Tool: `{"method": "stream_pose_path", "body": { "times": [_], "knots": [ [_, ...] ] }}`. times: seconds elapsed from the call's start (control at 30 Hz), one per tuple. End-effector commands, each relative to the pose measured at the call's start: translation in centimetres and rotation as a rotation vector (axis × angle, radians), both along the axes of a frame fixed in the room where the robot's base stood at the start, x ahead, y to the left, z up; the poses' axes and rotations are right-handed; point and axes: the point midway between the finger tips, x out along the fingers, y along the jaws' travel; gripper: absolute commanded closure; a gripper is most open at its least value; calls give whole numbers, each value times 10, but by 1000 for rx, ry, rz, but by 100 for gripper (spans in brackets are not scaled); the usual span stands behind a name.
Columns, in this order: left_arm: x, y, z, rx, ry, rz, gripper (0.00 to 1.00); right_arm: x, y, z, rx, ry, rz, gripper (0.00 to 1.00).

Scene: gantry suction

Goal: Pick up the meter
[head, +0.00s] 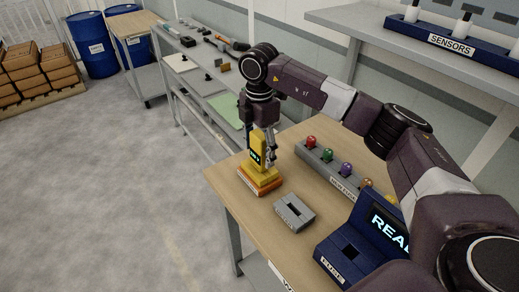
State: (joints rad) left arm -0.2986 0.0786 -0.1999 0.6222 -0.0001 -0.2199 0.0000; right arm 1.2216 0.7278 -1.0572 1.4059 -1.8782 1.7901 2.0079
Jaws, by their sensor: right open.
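The meter (257,149) is a yellow handheld device with a small dark screen, standing upright on a yellow and orange base (260,182) on the wooden tabletop. My right gripper (270,153) points down just at the right side of the meter, with its fingers close to it. The gripper is open, and whether a finger touches the meter cannot be told. The meter's right side is partly hidden by the gripper. My left gripper does not show.
A grey slotted block (294,212) and a blue console (352,250) with a lit screen stand on the table (250,210). A grey strip (330,172) with several coloured knobs lies behind. A grey shelf bench (190,50) stands at the back.

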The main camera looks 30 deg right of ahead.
Motion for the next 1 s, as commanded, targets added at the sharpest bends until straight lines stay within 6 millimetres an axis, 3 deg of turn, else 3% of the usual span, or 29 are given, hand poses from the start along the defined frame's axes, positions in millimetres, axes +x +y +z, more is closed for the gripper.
{"method": "stream_pose_path", "body": {
  "times": [0.07,0.23,0.5,1.0],
  "knots": [
    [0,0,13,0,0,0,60,0,-1,-9,-1,5,-1,39],
    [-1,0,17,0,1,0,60,1,-2,-32,-1,2,-1,39],
    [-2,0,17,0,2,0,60,2,-1,-37,-1,0,-1,39],
    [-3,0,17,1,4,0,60,2,-1,-36,0,-1,-1,93]
  ]
}}
